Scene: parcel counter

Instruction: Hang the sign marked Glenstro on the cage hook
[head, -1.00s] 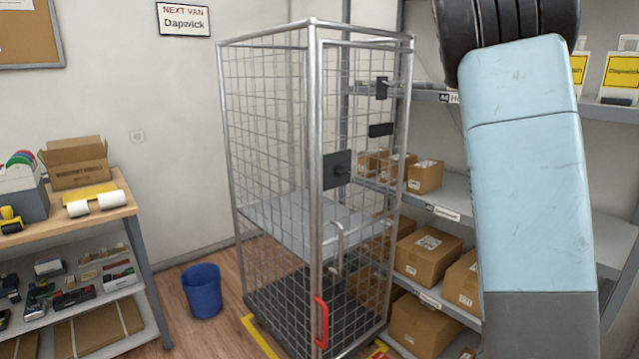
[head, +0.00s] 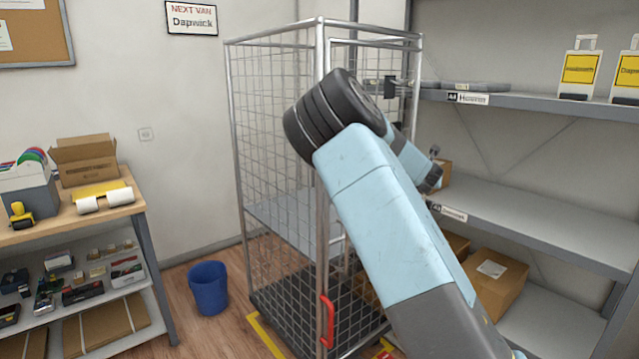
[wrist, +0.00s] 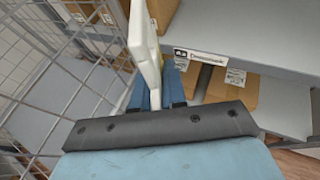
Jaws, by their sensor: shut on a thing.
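My gripper (wrist: 155,98) is shut on a white sign (wrist: 146,45), seen nearly edge-on in the wrist view. Its face and wording cannot be read, so I cannot tell whether it says Glenstro. In the head view my gripper (head: 432,176) is beside the right side of the wire cage (head: 322,110), partly behind my arm, and the held sign cannot be made out. A black fitting (head: 390,87) shows high on the cage's right side; I cannot tell whether it is the hook. My arm covers the middle of the cage front.
Two white signs with yellow faces, one (head: 578,68) left of another (head: 628,75), stand on the upper shelf (head: 540,108). A blue bin (head: 208,288) and a workbench (head: 75,222) stand left. A red handle (head: 327,322) is low on the cage.

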